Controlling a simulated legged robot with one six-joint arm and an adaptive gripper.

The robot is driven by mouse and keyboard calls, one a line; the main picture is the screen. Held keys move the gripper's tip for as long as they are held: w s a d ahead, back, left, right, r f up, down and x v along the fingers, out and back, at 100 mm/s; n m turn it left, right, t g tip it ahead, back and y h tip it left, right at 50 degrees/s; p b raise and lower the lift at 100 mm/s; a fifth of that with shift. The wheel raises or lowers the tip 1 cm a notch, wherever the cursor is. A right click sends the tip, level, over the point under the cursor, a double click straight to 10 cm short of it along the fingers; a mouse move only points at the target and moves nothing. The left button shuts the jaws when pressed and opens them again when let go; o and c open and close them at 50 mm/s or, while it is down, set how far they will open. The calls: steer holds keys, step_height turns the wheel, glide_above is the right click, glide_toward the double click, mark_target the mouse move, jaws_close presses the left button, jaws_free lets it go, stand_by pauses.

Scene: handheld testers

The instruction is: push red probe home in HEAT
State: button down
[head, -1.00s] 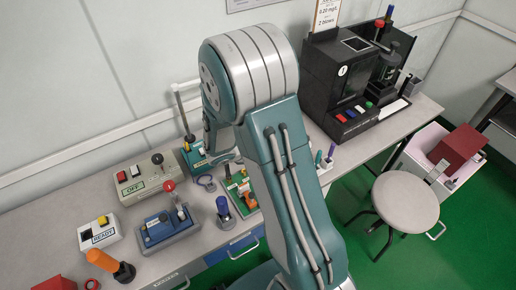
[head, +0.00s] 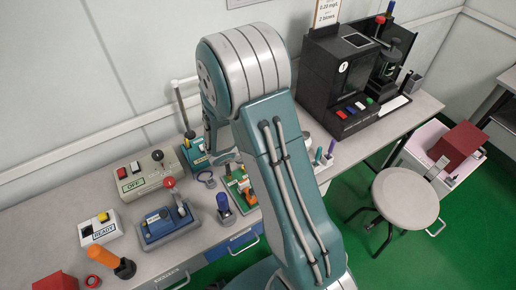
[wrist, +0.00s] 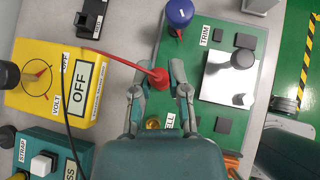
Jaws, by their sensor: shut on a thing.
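In the wrist view my gripper (wrist: 160,95) is over the left edge of a green board. Its fingers are shut on the red probe (wrist: 154,96), whose rounded red top shows between them. A red lead with a thick red end (wrist: 159,75) runs off to the upper left. The probe's lower end and whatever is under it are hidden by the fingers and my wrist. No HEAT label is readable; a partly covered label (wrist: 167,121) by the right finger ends in "ELL".
A yellow meter (wrist: 60,82) reading OFF is left of the gripper, with a teal box (wrist: 45,145) below it. The green board (wrist: 205,30) carries a blue knob (wrist: 179,13) and a silver plate (wrist: 228,78). A black analyser (head: 340,80) stands right on the bench.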

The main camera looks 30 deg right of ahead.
steer(key=c, duration=0.5)
jaws_free()
steer(key=shift+c, duration=0.2)
steer(key=v, duration=1.2)
steer(key=shift+a+f, duration=0.1)
steer(key=s+a+r+m+t+y, duration=0.2)
steer(key=s+a+r+m+y, duration=0.2)
steer(key=s+r+m+y, duration=0.5)
steer(key=s+r+m, duration=0.7)
steer(key=r+m, duration=0.2)
steer(key=m, duration=0.3)
steer(key=shift+r+t, duration=0.15)
steer(key=shift+t, duration=0.25)
